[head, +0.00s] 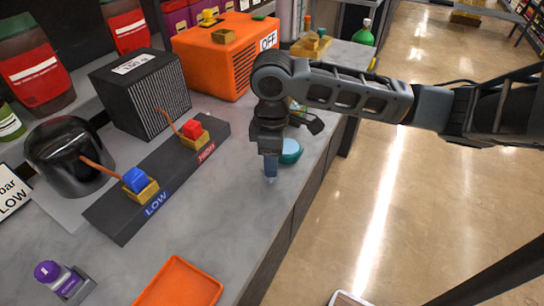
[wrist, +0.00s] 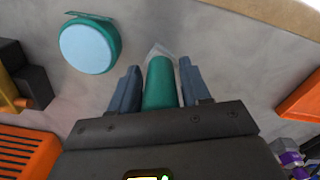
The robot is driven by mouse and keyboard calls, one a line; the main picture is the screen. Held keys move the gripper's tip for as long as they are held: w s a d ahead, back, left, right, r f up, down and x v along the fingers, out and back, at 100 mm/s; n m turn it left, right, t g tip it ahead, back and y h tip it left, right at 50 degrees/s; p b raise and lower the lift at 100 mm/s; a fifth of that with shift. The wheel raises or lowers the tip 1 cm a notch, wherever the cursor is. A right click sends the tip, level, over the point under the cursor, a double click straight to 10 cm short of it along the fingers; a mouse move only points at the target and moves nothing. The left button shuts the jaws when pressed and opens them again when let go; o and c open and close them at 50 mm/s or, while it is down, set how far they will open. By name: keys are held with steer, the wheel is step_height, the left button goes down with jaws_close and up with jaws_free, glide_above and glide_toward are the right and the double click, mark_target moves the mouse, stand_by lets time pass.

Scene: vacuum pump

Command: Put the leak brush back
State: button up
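The leak brush (wrist: 160,85) appears as a teal handle with a pale, pointed tip in the wrist view. It sits between the two fingers of my gripper (wrist: 160,90), which look closed against its sides. In the head view my gripper (head: 270,168) points down over the grey counter, and the brush is mostly hidden by the fingers. A round teal pot (head: 291,151) with a pale blue top stands just behind and right of the fingers. It also shows at upper left in the wrist view (wrist: 88,48), apart from the brush.
A dark block (head: 160,185) with LOW and HIGH labels and coloured knobs lies left of my gripper. An orange unit marked OFF (head: 215,65) stands behind. An orange tray (head: 180,285) and purple-capped bottle (head: 60,278) are in front. The counter's edge is close on the right.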

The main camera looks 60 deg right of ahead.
steer(key=shift+o, duration=0.9)
